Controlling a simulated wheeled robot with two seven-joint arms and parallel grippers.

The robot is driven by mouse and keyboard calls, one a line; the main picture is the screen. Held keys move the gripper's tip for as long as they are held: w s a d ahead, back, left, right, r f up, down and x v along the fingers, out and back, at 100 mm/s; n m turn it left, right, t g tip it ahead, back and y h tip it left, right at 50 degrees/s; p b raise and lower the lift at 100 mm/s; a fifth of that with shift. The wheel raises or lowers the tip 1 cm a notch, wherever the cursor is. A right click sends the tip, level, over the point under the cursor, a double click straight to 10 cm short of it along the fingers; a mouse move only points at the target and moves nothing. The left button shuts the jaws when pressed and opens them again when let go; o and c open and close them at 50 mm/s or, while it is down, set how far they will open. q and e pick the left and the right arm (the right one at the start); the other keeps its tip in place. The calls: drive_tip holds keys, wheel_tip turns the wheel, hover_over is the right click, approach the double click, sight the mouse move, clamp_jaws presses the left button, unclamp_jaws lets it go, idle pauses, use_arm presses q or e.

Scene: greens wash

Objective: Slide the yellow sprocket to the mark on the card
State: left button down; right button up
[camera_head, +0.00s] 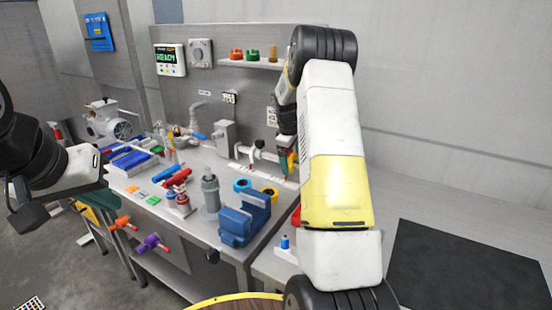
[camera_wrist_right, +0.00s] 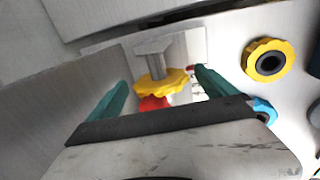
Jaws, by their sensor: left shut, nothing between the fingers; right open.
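The yellow sprocket (camera_wrist_right: 162,84) shows in the right wrist view as a toothed yellow wheel under a grey T-shaped post (camera_wrist_right: 153,58). My right gripper (camera_wrist_right: 158,92) is open, with its teal fingers on either side of the sprocket in that view. I cannot tell whether they touch it. A red part (camera_wrist_right: 153,103) shows just below the sprocket. In the head view my right gripper (camera_head: 287,160) is low over the bench by a white marked card (camera_head: 262,177). My arm hides part of this area, and the mark cannot be made out. My left gripper (camera_head: 98,190) is shut and empty at the left.
A yellow ring with a dark centre (camera_wrist_right: 268,61) and a blue one (camera_wrist_right: 265,110) lie beside the fingers. A blue vise (camera_head: 243,219), a grey bottle (camera_head: 210,190) and red-handled parts (camera_head: 177,185) stand nearer on the bench. A black mat (camera_head: 465,265) lies at right.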

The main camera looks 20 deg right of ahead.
drive_tip(key=shift+x, duration=0.9)
drive_tip(key=c, duration=2.1)
drive_tip(key=shift+w+a, duration=0.65)
drive_tip(key=shift+w, duration=0.15)
drive_tip(key=o, duration=2.1)
drive_tip(key=shift+r, duration=0.1)
drive_tip(key=v, duration=0.6)
drive_tip(key=shift+s+r, duration=0.1)
drive_tip(key=shift+r, duration=0.05)
drive_tip(key=shift+s+a+r, duration=0.1)
drive_tip(key=shift+a+r, duration=0.1)
drive_tip(key=shift+r, duration=0.45)
